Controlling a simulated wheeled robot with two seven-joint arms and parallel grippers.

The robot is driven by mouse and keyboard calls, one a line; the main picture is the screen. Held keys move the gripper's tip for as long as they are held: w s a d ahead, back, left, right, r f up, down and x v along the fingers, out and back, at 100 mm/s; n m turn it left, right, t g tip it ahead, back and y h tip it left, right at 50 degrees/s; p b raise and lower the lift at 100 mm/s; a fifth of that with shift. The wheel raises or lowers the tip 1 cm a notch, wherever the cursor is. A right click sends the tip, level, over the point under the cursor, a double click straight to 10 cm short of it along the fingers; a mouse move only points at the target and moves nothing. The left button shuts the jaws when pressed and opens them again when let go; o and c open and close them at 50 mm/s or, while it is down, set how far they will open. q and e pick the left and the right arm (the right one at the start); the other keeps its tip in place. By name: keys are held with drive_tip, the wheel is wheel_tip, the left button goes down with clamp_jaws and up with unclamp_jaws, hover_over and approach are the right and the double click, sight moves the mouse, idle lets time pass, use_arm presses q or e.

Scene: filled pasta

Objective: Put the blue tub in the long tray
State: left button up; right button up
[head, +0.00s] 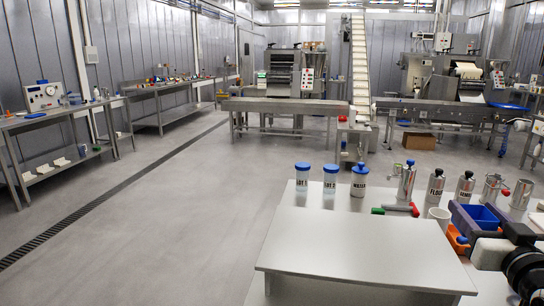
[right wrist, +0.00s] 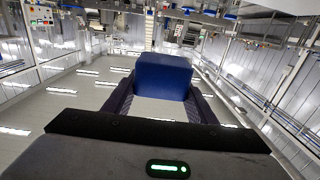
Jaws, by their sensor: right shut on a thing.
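The blue tub (head: 481,217) is at the right of the head view, between the dark fingers of my right gripper (head: 478,214). The right gripper is shut on it. In the right wrist view the blue tub (right wrist: 163,76) sits between the two fingertips (right wrist: 160,100), with floor showing below it. The head view does not settle how high the tub is above the worktop. My left gripper is not in view. I cannot make out a long tray for certain in either view.
An orange tub (head: 457,239) is partly hidden beside my right gripper. A white cup (head: 439,217), a red-and-green tool (head: 397,209), blue-lidded jars (head: 330,179) and labelled shakers (head: 435,187) stand on the worktop. The pale raised board (head: 360,248) in front is bare.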

drive_tip(key=d+r, duration=0.2)
drive_tip(key=r, duration=0.2)
drive_tip(key=shift+s+d+r, duration=0.25)
drive_tip(key=shift+d, duration=0.15)
drive_tip(key=s+a+f+n+y, duration=0.2)
drive_tip(key=s+a+f+y, duration=0.2)
drive_tip(key=a+f, duration=0.4)
drive_tip(key=s+a+f+n+y, duration=0.3)
drive_tip(key=s+a+f, duration=0.1)
drive_tip(key=a+f, duration=0.4)
drive_tip(key=s+a+f+n+g+y, duration=0.1)
drive_tip(key=s+a+f+n+y, duration=0.15)
drive_tip(key=s+a, duration=0.4)
drive_tip(key=s+a+f+n+g+y, duration=0.1)
drive_tip(key=s+a+f+y, duration=0.2)
drive_tip(key=s+a, duration=0.4)
drive_tip(key=w+d+r+m+t+h, duration=0.2)
drive_tip(key=d+m+h, duration=0.2)
drive_tip(key=m+h, duration=0.2)
drive_tip(key=shift+w+d+r+h, duration=0.3)
drive_tip(key=shift+d+h, duration=0.1)
drive_tip(key=shift+h, duration=0.95)
